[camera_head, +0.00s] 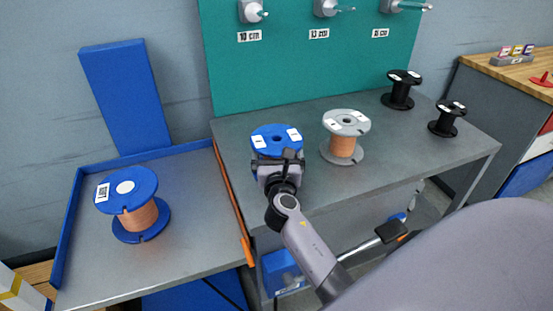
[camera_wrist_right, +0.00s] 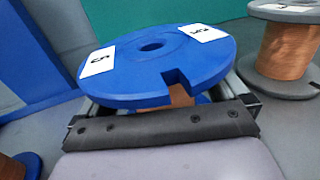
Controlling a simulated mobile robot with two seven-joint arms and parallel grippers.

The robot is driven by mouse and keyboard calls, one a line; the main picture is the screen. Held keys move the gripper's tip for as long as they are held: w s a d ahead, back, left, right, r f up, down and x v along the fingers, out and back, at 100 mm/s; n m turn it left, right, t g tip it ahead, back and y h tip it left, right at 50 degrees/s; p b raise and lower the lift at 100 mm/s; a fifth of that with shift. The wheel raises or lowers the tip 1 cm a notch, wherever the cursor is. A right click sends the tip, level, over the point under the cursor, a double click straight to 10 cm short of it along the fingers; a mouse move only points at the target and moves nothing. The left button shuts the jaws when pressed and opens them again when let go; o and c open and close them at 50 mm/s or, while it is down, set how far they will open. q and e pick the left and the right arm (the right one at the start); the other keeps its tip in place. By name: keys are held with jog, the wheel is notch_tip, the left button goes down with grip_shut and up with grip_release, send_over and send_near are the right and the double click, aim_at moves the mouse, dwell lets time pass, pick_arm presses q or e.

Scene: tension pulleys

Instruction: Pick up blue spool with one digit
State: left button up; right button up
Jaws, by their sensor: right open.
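A blue spool (camera_head: 275,139) with copper-coloured winding stands upright near the left edge of the grey table. Two white labels lie on its top flange; their marks are too small to read surely. My right gripper (camera_head: 279,158) is at its near side, open. In the right wrist view the blue spool (camera_wrist_right: 160,62) lies between the fingers, which extend along both sides beneath the top flange. Contact cannot be told. Another blue spool (camera_head: 127,190) stands on the lower left surface, with a white round patch and a label with several characters. My left gripper is not in view.
A grey spool (camera_head: 347,122) stands close to the right of my right gripper. Two black spools (camera_head: 401,77) stand farther right on the grey table (camera_head: 420,150). A teal board (camera_head: 290,70) with pegs rises behind. The table front is mostly clear.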

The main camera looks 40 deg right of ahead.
aim_at(276, 133)
jog(key=shift+x, duration=1.35)
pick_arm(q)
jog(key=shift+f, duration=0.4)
pick_arm(e)
jog(key=shift+c, duration=0.3)
jog(key=c, duration=1.4)
jog(key=shift+r, duration=0.15)
notch_tip(276, 133, up, 7)
jog(key=p, duration=0.4)
jog(key=shift+r, duration=0.15)
pick_arm(q)
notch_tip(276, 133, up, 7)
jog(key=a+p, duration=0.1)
jog(key=p, duration=0.4)
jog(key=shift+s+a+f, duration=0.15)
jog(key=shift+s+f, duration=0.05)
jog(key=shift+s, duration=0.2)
pick_arm(e)
notch_tip(276, 133, up, 13)
jog(key=shift+f, duration=0.25)
